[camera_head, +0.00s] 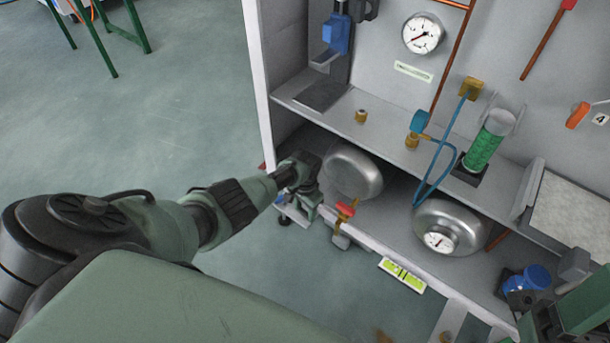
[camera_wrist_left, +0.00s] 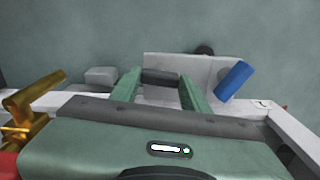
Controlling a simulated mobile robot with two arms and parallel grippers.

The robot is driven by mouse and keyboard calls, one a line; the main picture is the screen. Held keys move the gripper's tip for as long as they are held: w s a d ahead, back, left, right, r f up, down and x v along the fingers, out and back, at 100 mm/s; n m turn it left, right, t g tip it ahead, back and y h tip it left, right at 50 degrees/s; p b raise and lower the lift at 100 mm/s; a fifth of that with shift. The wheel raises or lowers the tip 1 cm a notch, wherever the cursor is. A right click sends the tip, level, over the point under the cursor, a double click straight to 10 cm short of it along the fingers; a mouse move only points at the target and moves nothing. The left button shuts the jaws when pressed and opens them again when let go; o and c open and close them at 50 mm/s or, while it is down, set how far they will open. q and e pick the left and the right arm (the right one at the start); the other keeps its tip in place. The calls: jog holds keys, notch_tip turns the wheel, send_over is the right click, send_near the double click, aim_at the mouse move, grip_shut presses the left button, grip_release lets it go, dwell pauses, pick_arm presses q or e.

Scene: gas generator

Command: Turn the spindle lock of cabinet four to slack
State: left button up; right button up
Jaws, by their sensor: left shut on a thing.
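My left gripper (camera_head: 305,205) is low at the cabinet's left front corner, beside the bottom shelf. In the left wrist view its green fingers (camera_wrist_left: 160,84) are shut on a short dark bar (camera_wrist_left: 160,75), in front of a pale grey bracket (camera_wrist_left: 215,72). I take this bar for the spindle lock, but its full shape and angle are hidden. A blue cylinder (camera_wrist_left: 235,80) sticks up right of the fingers, apart from them.
A brass valve with a red handle (camera_head: 345,209) is just right of the gripper; its brass part shows in the wrist view (camera_wrist_left: 35,95). Two steel vessels (camera_head: 352,172) (camera_head: 462,216) fill the bottom shelf. Floor (camera_head: 180,120) at left is clear.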

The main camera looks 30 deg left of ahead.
pick_arm(q)
jog(key=shift+d+n, duration=0.1)
jog(key=shift+n, duration=0.6)
jog(key=o, duration=1.1)
